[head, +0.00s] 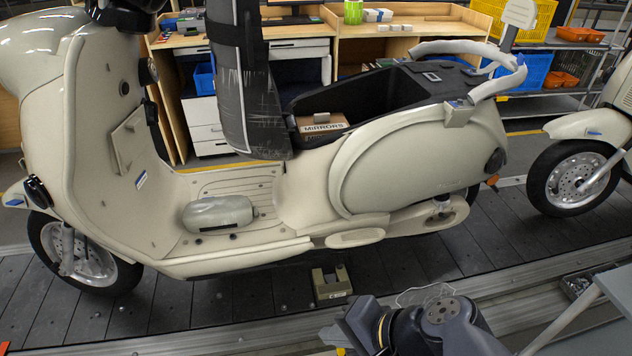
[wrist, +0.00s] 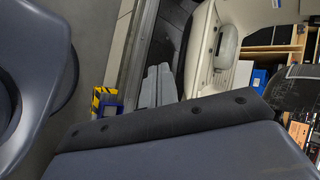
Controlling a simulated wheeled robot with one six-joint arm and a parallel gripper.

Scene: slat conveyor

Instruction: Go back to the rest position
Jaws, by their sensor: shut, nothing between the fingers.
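My gripper (head: 346,328) is low at the front of the head view, near the conveyor's front rail. It is shut and empty, apart from the scooter. In the wrist view the grey fingers (wrist: 158,87) lie together in front of the dark conveyor. The cream scooter (head: 400,168) stands upright on the slat conveyor (head: 250,300). Its black seat (head: 245,90) is tipped up, and a box marked MIRRORS (head: 320,127) sits in the open storage bin. A grey-green rounded part (head: 217,213) lies on the footboard.
A beige slotted block (head: 331,284) sits on the slats below the scooter. A second scooter (head: 590,130) stands at the right. Wooden workbenches (head: 400,30) and crates (head: 530,68) are behind. A metal rail (head: 540,300) runs along the front.

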